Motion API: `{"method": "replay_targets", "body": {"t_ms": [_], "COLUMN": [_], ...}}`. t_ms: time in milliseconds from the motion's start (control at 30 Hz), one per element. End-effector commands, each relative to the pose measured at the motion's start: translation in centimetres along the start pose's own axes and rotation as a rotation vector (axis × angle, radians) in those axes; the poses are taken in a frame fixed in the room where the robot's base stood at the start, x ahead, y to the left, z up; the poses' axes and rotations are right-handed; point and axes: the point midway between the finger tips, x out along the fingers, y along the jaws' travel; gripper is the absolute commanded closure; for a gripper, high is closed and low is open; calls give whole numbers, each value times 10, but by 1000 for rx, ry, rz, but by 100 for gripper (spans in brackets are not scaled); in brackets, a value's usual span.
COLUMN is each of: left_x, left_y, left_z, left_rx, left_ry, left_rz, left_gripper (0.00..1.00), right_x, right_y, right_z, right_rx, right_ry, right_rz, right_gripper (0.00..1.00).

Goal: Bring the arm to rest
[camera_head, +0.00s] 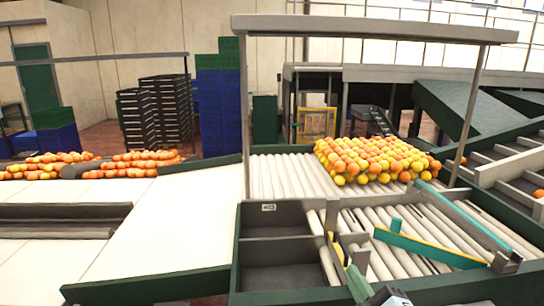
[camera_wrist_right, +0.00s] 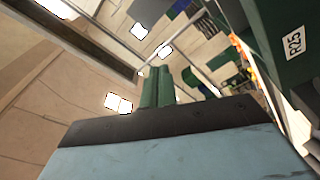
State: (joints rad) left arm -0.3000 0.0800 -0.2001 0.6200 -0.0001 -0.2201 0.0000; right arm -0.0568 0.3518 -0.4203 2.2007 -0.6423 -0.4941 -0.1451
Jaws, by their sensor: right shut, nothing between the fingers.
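My right gripper (camera_head: 356,280) shows at the bottom edge of the head view, low over the near side of the roller table, with part of my pale wrist beside it. In the right wrist view its two green fingers (camera_wrist_right: 157,87) lie side by side, shut and empty. My left gripper is in neither view.
A dark two-part bin (camera_head: 276,220) stands left of the rollers (camera_head: 383,270). A pile of oranges and yellow fruit (camera_head: 372,158) lies on the rollers behind. A teal bar (camera_head: 430,249) crosses the rollers at right. A grey post frame (camera_head: 243,110) rises over the table. The white surface (camera_head: 160,235) at left is bare.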

Motion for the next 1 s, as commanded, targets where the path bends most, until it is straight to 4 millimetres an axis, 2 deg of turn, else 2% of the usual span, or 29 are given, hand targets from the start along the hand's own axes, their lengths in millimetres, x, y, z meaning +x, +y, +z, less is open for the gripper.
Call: {"method": "replay_targets", "body": {"t_ms": [33,100,200,300,467,700,800,1000], "left_x": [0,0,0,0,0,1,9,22], "left_y": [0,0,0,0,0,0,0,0], "left_z": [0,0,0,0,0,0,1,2], "left_rx": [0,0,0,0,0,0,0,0], "left_ry": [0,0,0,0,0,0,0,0], "left_rz": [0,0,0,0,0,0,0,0], "left_gripper": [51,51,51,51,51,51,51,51], "right_x": [-16,-41,-86,-130,-194,-276,-268,-268], "right_y": [-12,-31,-61,-86,-115,-142,-172,-228], "right_z": [25,57,91,110,119,112,133,169], "right_rx": [109,249,422,549,692,836,825,817], "right_ry": [-133,-318,-563,-760,-998,-1279,-1276,-1293], "right_rz": [-47,-119,-229,-330,-468,-656,-656,-671], "right_gripper": [100,100,100,100,100,100,100,100]}}
